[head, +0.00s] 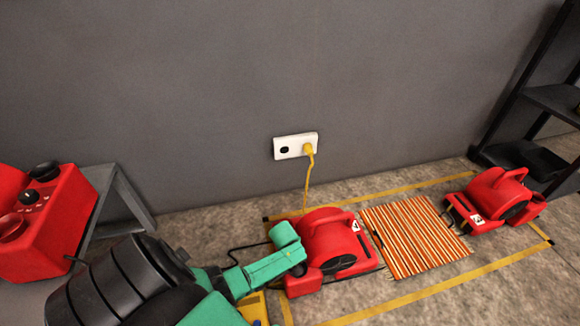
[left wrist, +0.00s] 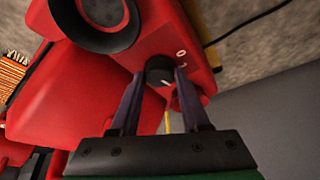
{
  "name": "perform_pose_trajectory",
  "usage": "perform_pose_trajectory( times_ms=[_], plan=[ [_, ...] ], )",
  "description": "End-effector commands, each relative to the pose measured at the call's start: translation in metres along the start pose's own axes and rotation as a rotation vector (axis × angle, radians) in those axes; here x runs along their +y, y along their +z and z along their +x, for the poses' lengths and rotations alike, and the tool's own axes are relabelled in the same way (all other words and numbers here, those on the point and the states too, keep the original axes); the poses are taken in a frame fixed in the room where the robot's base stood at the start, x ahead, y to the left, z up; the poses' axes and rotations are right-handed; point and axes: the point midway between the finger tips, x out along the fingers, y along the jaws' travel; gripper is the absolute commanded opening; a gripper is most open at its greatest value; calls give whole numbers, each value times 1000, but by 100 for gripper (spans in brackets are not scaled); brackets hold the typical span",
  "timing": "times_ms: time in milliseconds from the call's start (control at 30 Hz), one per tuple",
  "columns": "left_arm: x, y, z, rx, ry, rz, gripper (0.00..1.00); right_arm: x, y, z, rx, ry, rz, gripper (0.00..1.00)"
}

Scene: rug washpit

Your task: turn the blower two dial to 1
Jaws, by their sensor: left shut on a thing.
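A red blower (head: 326,240) stands on the floor left of the striped rug, and my left gripper (head: 300,270) is at its near left end. A second red blower (head: 500,195) stands right of the rug. Each has a white label, too small to read surely. In the left wrist view, the near blower (left wrist: 95,95) carries a small black dial (left wrist: 158,66) with a short white pointer line. My left gripper (left wrist: 163,76) is shut on this dial, a finger on each side. A white 0 and another faint mark are beside it; which one the line meets is unclear. My right gripper is out of view.
The striped rug (head: 415,237) lies between the blowers inside yellow floor tape (head: 420,294). A yellow plug and cord (head: 308,165) hang from the white wall socket (head: 284,147). A red machine (head: 50,225) with knobs is at left; a black shelf (head: 545,100) stands at right.

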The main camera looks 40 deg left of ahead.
Motion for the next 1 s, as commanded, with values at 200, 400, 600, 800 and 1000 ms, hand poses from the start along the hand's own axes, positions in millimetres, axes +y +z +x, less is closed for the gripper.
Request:
perform_pose_trajectory(
  times_ms=[200, 400, 600, 800, 1000],
  plan=[
    [3, 1, 1, -2, -75, -190, 0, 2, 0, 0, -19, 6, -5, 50],
    [4, 0, 2, -1, -139, -346, 0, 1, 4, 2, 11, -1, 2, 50],
    [4, -1, 2, 0, -189, -463, 0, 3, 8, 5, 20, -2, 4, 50],
    [4, -1, 1, 0, -218, -532, 0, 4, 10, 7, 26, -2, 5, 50],
    [4, -2, 1, 2, -229, -559, 0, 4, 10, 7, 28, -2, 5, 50]
  ],
)
